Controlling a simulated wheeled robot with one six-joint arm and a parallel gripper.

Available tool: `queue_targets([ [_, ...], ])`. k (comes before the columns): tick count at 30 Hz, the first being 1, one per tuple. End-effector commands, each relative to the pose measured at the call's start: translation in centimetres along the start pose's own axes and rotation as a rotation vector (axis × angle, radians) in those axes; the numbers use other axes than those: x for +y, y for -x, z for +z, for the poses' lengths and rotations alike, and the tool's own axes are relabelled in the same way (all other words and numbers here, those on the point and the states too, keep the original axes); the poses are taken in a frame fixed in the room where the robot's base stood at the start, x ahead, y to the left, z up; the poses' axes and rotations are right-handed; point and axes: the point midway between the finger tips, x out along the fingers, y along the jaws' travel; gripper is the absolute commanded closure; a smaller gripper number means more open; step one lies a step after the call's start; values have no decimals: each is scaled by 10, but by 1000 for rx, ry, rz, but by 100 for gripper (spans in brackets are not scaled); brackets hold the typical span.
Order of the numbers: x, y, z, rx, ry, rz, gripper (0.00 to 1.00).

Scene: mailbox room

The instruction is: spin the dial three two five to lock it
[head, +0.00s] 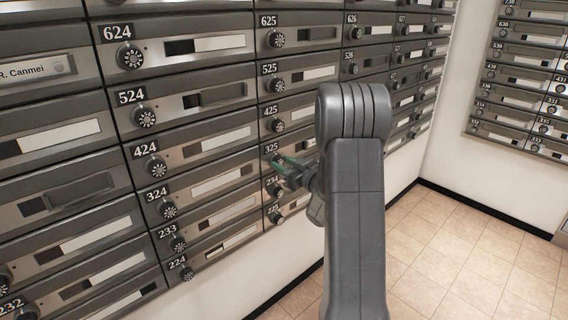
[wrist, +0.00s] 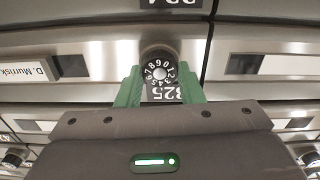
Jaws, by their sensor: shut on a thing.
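The dial of box 325 (wrist: 160,70) is a black round knob with white numerals around a pale centre, in the upper middle of the wrist view. Its white 325 label (wrist: 163,92) is upside down there and partly covered by my gripper. My gripper (wrist: 160,76) has its two green fingers on either side of the dial, shut on it. In the head view, my gripper (head: 284,163) reaches from the right to the 325 row in the third column. The fingers and arm hide most of that dial there. Which numeral is at the index cannot be told.
Other mailbox dials sit close by, such as the one of 425 (head: 277,125) above and the one of 225 (head: 276,218) below. A second mailbox bank (head: 520,85) is on the right wall. The tiled floor (head: 470,260) is clear.

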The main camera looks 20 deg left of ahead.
Motion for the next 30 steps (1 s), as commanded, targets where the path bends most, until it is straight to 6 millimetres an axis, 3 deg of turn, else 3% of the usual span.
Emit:
queue_targets([
  [12,0,0,1,-2,-8,0,89],
  [13,0,0,1,-2,-8,0,64],
  [16,0,0,1,-2,-7,0,45],
  [26,0,2,0,-1,-6,1,44],
  [30,1,17,0,-1,-7,3,44],
])
